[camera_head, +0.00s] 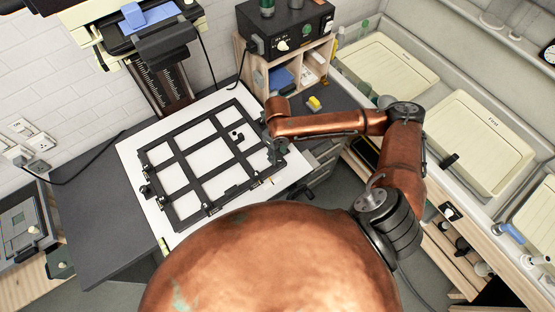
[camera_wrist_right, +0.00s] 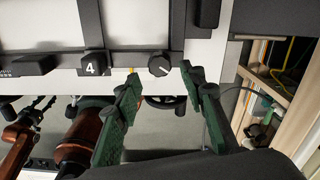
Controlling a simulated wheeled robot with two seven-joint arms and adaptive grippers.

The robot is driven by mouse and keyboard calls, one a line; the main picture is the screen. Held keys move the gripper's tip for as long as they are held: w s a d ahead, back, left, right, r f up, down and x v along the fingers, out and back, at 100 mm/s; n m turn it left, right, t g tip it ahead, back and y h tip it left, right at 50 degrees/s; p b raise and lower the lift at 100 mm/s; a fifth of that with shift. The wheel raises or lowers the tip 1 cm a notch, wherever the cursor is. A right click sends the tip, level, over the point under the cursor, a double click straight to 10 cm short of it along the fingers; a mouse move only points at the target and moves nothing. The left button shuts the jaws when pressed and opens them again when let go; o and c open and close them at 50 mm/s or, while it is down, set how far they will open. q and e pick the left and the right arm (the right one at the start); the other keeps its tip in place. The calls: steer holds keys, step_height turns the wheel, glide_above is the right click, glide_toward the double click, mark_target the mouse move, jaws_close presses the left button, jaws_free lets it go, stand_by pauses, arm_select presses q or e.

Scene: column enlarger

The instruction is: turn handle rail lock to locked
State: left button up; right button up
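The black multi-frame easel (camera_head: 197,165) lies on a white board on the dark table. Its edge crosses the top of the right wrist view (camera_wrist_right: 130,58). A round black knob with a white pointer line (camera_wrist_right: 159,66) sits at that edge; the line points down and right. I cannot tell for sure that it is the rail lock handle. My right gripper (camera_head: 275,152) is at the easel's right side. In the wrist view its green fingers (camera_wrist_right: 160,78) are spread, with the knob just beyond the gap between their tips, apparently untouched. My left gripper is out of view.
A black block marked 4 (camera_wrist_right: 92,65) stands left of the knob on the easel edge. A wooden shelf unit (camera_head: 315,72) with a black control box (camera_head: 285,28) stands behind. Pale sink trays (camera_head: 480,140) line the right. The dark table (camera_head: 95,225) is bare at left.

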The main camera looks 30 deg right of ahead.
mark_target(278, 161)
steer(key=shift+f+b, duration=2.1)
steer(key=shift+b, duration=0.1)
steer(key=shift+r+p, duration=0.2)
steer(key=shift+p, duration=0.1)
steer(key=shift+f, duration=0.1)
steer(key=shift+f, duration=0.1)
steer(key=shift+c, duration=0.5)
